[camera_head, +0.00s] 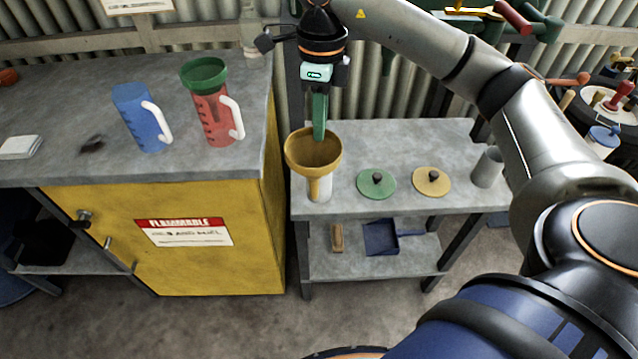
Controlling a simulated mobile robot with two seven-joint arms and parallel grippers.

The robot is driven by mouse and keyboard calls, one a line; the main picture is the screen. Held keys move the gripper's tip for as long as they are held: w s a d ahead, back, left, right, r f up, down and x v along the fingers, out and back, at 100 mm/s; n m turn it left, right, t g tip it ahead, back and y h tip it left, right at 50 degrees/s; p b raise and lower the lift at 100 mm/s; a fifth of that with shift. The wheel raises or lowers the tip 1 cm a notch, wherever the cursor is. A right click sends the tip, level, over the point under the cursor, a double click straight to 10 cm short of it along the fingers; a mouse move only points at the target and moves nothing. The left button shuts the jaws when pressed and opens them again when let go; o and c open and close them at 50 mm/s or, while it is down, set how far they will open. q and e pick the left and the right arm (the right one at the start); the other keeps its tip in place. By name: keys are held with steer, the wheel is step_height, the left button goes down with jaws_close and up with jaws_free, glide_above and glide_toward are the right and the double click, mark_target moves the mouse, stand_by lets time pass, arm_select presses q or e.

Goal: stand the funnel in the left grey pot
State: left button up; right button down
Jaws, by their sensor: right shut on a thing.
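The yellow funnel (300,152) is upright at the left end of the grey bench, its wide mouth up. The left grey pot (327,188) shows below its cone. The yellow spout overlaps the pot in the picture; I cannot tell whether it is inside or in front of it. My right gripper (320,132) comes down from above, its narrow green fingers shut on the funnel's far rim. A second grey pot (487,168) stands at the bench's right end. My left gripper is not in view.
A green lid (376,187) and a yellow lid (431,185) lie between the pots. On the yellow cabinet (190,262) stand a blue jug (138,115) and a red jug (215,118) topped by a green funnel (204,73). A dustpan (381,238) lies on the lower shelf.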

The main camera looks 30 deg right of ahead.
steer(key=w+d+r+m+t+b, duration=0.1)
steer(key=d+r+m, duration=0.15)
steer(key=m, duration=0.85)
steer(key=w+d+r+m+t, duration=0.1)
steer(key=d+r+m, duration=0.15)
steer(key=m, duration=0.75)
step_height(320, 180, down, 18)
steer(key=b, duration=0.1)
steer(key=shift+d+m, duration=0.3)
steer(key=shift+d, duration=0.1)
steer(key=shift+f+b, duration=0.15)
steer(key=shift+b, duration=0.2)
steer(key=shift+f, duration=0.15)
steer(key=c, duration=1)
jaws_free()
